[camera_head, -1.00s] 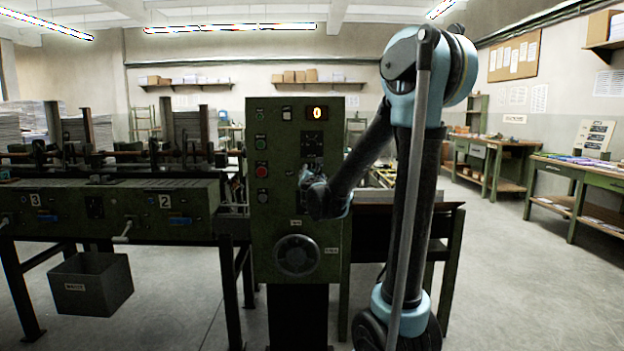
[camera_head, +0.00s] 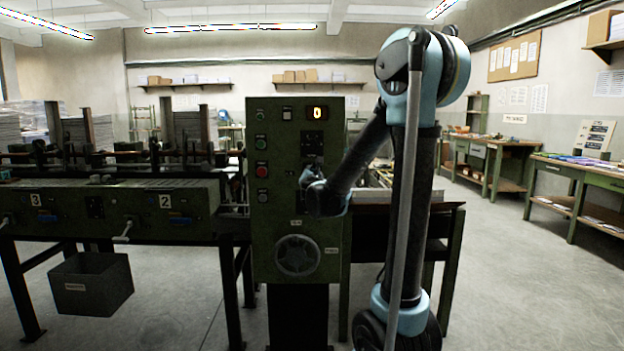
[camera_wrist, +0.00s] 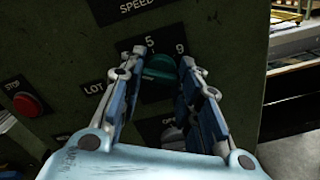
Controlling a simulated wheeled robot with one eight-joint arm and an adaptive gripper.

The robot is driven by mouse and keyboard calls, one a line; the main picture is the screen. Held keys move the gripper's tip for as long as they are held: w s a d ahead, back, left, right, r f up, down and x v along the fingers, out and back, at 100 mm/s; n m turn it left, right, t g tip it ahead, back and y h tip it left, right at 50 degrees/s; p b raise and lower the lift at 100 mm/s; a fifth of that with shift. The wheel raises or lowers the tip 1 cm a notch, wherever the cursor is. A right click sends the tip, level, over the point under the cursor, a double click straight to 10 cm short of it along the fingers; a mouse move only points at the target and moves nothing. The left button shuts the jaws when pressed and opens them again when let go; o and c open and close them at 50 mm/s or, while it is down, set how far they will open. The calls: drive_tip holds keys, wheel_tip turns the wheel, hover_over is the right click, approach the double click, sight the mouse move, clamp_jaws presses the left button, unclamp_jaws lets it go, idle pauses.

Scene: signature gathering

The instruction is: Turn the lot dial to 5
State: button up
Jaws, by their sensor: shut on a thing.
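The lot dial (camera_wrist: 157,75) is a dark green knob on the machine's green panel, seen between my fingers in the wrist view. A "5" is printed just above it and a "9" to its upper right; a "LOT" label (camera_wrist: 96,88) is at its left. My gripper (camera_wrist: 161,64) has one blue-padded finger on each side of the knob and is shut on it. I cannot tell exactly which mark the knob points to. In the head view my gripper (camera_head: 312,178) is at the panel and hides the dial.
The green control panel (camera_head: 276,215) carries a display (camera_head: 317,113) reading 0. A red button (camera_head: 262,171) is on its left side and a handwheel (camera_head: 297,256) below. Open floor lies to the right.

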drive_tip(key=shift+m, duration=0.3)
drive_tip(key=m, duration=1)
drive_tip(key=shift+s+d+f+m, duration=0.15)
drive_tip(key=shift+d+m, duration=0.05)
drive_tip(key=shift+m, duration=0.2)
drive_tip(key=shift+o, duration=0.2)
drive_tip(key=o, duration=1)
drive_tip(key=shift+a, duration=0.1)
drive_tip(key=shift+o, duration=0.2)
drive_tip(key=s, duration=1.1)
drive_tip(key=shift+s+a, duration=0.15)
drive_tip(key=shift+s, duration=0.2)
